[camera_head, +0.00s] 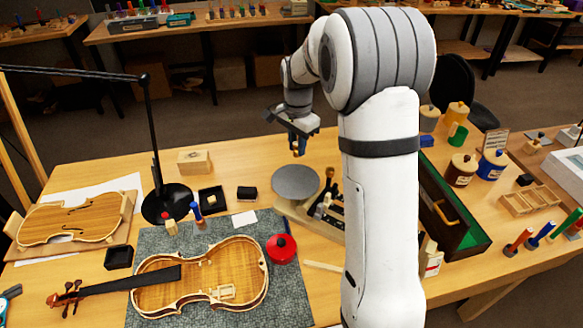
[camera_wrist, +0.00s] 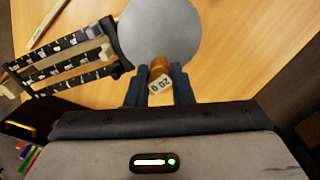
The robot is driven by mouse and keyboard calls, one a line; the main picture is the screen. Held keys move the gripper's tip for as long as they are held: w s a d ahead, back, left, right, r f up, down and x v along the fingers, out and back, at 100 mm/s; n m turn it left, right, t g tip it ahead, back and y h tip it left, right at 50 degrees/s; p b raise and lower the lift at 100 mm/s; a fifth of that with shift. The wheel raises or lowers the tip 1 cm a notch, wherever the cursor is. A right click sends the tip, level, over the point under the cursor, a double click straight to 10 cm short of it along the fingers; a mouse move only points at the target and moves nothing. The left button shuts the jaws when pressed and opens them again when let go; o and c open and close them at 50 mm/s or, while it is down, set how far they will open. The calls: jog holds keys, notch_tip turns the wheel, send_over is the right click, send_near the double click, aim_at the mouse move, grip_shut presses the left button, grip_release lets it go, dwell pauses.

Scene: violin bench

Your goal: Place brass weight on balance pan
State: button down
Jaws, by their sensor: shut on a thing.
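The brass weight (camera_wrist: 159,73) is between the fingers of my gripper (camera_wrist: 160,90) in the wrist view; its end has a pale label with dark marks. The gripper is shut on it. In the head view my gripper (camera_head: 298,146) hangs above the bench, a little above and behind the balance pan. The balance pan (camera_head: 296,181) is a round grey disc, empty, on a pale wooden base. In the wrist view the pan (camera_wrist: 160,32) lies just beyond the weight. The weight looks held above the pan's level; the exact gap cannot be told.
A red round pot (camera_head: 281,248) and an open violin body (camera_head: 215,277) lie in front. A black lamp (camera_head: 165,200) stands left. A green-lined case (camera_head: 455,215) lies right.

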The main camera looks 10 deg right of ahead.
aim_at(296, 180)
notch_tip(296, 180, down, 10)
jog(key=shift+a+r+p, duration=0.15)
jog(key=shift+r+p, duration=0.05)
jog(key=shift+p, duration=0.75)
jog(key=shift+f+b, duration=0.25)
jog(key=shift+b, duration=0.05)
jog(key=c, duration=1.3)
grip_release()
jog(key=shift+r, duration=0.1)
